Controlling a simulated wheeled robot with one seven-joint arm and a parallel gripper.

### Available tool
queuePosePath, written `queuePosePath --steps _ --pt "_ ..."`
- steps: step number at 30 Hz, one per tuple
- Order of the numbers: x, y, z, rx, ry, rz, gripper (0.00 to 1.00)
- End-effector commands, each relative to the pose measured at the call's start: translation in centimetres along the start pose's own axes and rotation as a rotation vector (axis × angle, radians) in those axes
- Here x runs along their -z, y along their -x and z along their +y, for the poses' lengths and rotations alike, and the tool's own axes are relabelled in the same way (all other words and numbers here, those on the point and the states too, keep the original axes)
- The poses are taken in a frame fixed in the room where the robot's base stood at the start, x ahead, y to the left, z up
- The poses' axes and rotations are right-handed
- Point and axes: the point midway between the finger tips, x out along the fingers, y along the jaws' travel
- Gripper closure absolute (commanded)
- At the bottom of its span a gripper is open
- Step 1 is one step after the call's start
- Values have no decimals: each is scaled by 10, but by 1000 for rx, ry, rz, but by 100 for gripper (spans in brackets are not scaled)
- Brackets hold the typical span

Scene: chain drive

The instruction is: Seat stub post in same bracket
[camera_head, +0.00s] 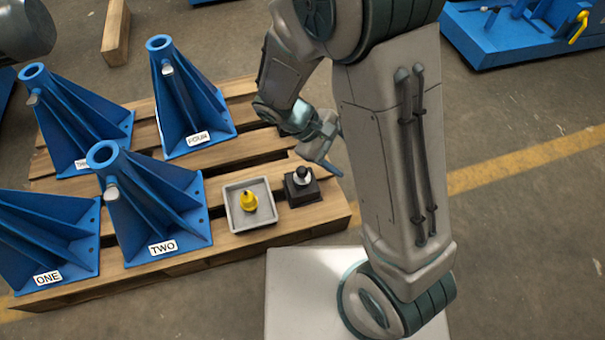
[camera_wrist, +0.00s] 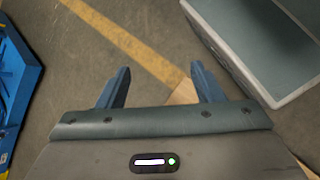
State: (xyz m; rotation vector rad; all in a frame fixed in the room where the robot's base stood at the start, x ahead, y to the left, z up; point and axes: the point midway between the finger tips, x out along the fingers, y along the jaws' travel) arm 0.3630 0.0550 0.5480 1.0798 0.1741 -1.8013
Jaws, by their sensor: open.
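Several blue brackets with open round tops stand on the pallet. Labels read ONE on one bracket (camera_head: 45,245), TWO on another (camera_head: 150,205) and FOUR on another (camera_head: 190,105); the label of the back-left bracket (camera_head: 75,125) is partly hidden. My gripper (camera_head: 324,150) is above the pallet's right side, just beyond the block. In the wrist view my gripper (camera_wrist: 160,82) is open, with nothing between its fingers.
A grey tray (camera_head: 233,222) with a yellow piece (camera_head: 249,201) sits left of the dark block on the wooden pallet (camera_head: 165,265). Blue equipment (camera_head: 500,45) stands at the back right. A yellow line (camera_head: 490,178) crosses the open floor at right.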

Motion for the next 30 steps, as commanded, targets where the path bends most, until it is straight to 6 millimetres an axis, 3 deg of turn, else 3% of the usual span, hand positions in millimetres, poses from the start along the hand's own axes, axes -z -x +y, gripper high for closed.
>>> queuePosePath --steps 11,21,30 --pt "100 -19 -39 -478 443 -189 39" --pt "184 -47 -106 -955 808 -280 39" --pt "224 -72 -154 -1230 1002 -296 39"
